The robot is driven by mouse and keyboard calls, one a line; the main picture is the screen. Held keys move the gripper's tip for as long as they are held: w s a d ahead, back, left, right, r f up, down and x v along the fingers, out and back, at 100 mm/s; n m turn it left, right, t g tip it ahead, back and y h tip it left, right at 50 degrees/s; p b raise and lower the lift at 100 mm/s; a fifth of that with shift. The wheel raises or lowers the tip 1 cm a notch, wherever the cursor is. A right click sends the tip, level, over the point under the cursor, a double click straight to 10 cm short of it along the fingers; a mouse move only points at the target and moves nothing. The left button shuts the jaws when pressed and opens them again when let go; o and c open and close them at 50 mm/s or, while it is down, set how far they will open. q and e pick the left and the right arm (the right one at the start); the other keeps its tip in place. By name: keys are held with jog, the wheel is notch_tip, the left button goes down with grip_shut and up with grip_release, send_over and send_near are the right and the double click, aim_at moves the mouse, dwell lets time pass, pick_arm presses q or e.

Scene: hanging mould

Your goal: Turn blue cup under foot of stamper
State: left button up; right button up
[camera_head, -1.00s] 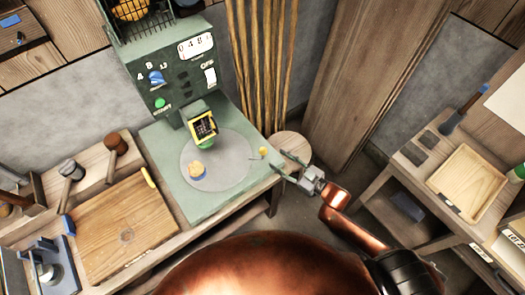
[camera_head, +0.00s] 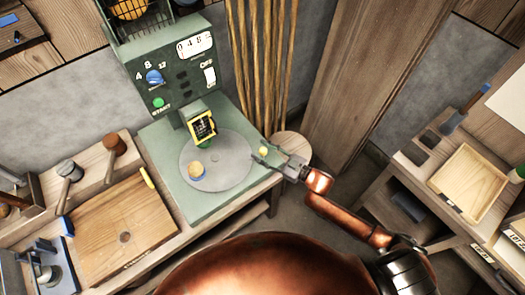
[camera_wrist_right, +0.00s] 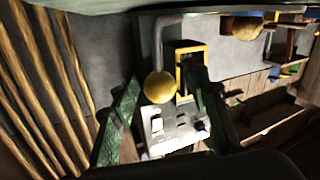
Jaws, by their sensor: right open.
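The blue cup (camera_head: 197,174), with a tan rounded top, stands near the left front of a round grey turntable (camera_head: 230,177) on the green stamper (camera_head: 185,75). The stamper's foot (camera_head: 203,127), with a yellow-edged dark plate, is over the turntable's rear; the cup is in front of it, not under it. A yellow ball knob (camera_head: 263,150) is at the turntable's right. My right gripper (camera_head: 258,157) is open by this knob. In the right wrist view the knob (camera_wrist_right: 160,87), on a bent grey rod, appears between the open fingers (camera_wrist_right: 165,100); contact cannot be told. My left gripper is not in view.
A round wooden stool (camera_head: 291,143) is behind my right gripper. Several wooden poles (camera_head: 262,65) lean behind the stamper. A shelf with a wooden tray (camera_head: 468,180) is at the right.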

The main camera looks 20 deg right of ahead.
grip_shut()
dwell(0.5)
